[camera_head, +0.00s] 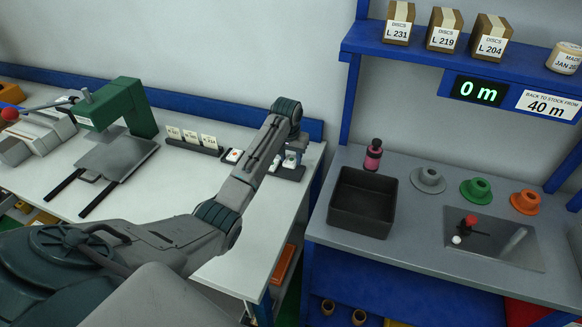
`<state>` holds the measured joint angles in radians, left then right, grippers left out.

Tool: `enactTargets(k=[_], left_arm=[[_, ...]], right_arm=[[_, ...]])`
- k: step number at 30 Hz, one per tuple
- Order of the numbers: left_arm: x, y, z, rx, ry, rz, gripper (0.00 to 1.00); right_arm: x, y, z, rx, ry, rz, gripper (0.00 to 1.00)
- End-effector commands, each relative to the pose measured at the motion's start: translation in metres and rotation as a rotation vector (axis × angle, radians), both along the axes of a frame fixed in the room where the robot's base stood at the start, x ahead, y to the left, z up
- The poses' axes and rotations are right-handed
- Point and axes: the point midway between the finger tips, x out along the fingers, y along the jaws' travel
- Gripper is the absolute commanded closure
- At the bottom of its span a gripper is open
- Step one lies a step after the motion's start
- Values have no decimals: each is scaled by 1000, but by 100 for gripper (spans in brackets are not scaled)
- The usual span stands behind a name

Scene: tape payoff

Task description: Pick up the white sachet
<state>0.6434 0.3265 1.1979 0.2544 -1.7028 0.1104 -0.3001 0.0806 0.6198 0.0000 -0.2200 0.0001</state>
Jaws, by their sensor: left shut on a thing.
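My left arm reaches in from the left across the white bench, and my left gripper (294,150) is at the right end of a low dark tray (292,174) near the back. The gripper is shut on a small white item (290,161), which looks like the white sachet; the fingers and wrist partly hide it. It is low over the tray, and I cannot tell if it still touches it. Another small white piece with a red mark (234,156) lies at the tray's left end. My right gripper is out of view.
A green press (128,105) stands on the left of the bench, with a row of white cards (190,138) beside the tray. Right of a gap, a grey bench holds a black bin (362,201), a pink bottle (373,156) and grey, green and orange hubs (476,189).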

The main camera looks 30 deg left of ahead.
Motion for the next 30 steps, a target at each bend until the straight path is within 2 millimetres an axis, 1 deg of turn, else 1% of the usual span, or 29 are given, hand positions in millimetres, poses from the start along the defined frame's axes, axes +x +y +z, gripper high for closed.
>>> enactTargets(k=[1, 2, 8, 12, 15, 18, 21, 24, 30], left_arm=[[-13, 6, -7, 4, 4, 1, 83], [-19, 8, -6, 5, 5, 1, 83], [-67, 25, -3, 7, 5, 0, 83], [-103, 37, 2, 9, 6, -1, 83], [-122, 44, 5, 7, 7, -1, 83], [-135, 48, 7, 5, 6, 0, 83], [-144, 51, 8, 3, 6, 0, 83], [-149, 52, 10, 2, 6, 0, 83], [-151, 52, 10, 0, 5, 0, 83]], right_arm=[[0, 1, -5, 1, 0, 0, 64], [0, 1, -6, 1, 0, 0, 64], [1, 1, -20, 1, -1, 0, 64], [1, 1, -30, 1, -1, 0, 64], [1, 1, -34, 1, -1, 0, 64], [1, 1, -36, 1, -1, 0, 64], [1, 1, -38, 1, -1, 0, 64], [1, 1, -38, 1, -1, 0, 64], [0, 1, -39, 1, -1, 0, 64]])
